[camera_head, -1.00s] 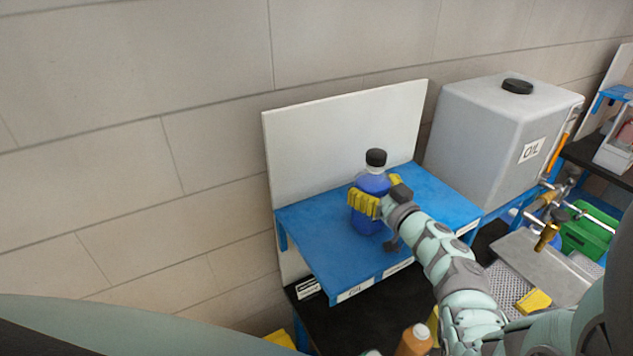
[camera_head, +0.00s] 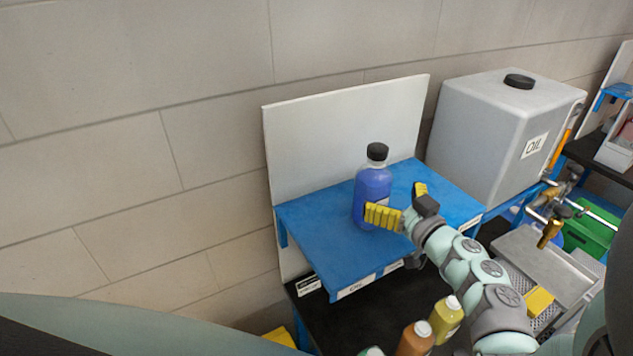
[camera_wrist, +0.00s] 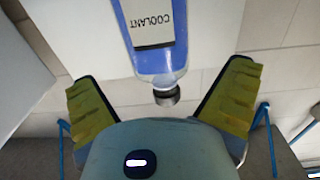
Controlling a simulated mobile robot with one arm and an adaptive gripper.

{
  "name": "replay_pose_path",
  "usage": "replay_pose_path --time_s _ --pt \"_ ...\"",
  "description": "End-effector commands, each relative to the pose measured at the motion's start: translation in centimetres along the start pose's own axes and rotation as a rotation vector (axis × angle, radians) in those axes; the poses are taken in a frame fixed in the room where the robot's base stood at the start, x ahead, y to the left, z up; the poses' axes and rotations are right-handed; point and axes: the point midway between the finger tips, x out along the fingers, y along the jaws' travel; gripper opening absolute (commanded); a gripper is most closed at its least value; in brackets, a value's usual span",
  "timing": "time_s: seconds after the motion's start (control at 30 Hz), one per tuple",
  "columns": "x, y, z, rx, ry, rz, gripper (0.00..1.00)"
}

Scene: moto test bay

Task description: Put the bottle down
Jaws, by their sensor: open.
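The bottle (camera_head: 372,192) is filled with blue liquid and has a black cap. It stands upright on the blue shelf (camera_head: 318,241). In the wrist view the bottle (camera_wrist: 158,62) shows a white label reading COOLANT and appears ahead of the fingers. My gripper (camera_head: 402,202) has yellow ribbed fingers and is open and empty, to the right and front of the bottle. In the wrist view the two fingers of my gripper (camera_wrist: 162,95) are spread wide, with the bottle's cap between them in the picture.
A large white OIL tank (camera_head: 490,130) stands to the right of the shelf. A white panel (camera_head: 340,140) rises behind the shelf. An orange-brown bottle (camera_head: 414,340) and a yellow bottle (camera_head: 447,322) stand below, in front. The left part of the shelf is clear.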

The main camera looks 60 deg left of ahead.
Motion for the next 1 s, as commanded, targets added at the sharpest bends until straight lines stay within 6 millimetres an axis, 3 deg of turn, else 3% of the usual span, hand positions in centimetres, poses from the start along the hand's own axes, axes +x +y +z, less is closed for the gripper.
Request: replay_pose_path --time_s 0.1,0.33,0.77,0.87,0.97,1.0 --pt "-2.1 0.0 0.6 -0.002 -0.005 0.002 1.0" --pt "-5.0 0.1 0.3 -0.001 -0.002 0.004 1.0" --pt "-6.1 0.1 -0.1 0.0 0.01 0.003 1.0" --pt "-7.1 -0.1 -1.1 -0.013 0.079 0.0 1.0" --pt "-9.3 -0.3 -3.8 -0.074 0.25 0.021 1.0" --pt "-10.7 -0.2 -5.5 -0.12 0.351 0.049 1.0"
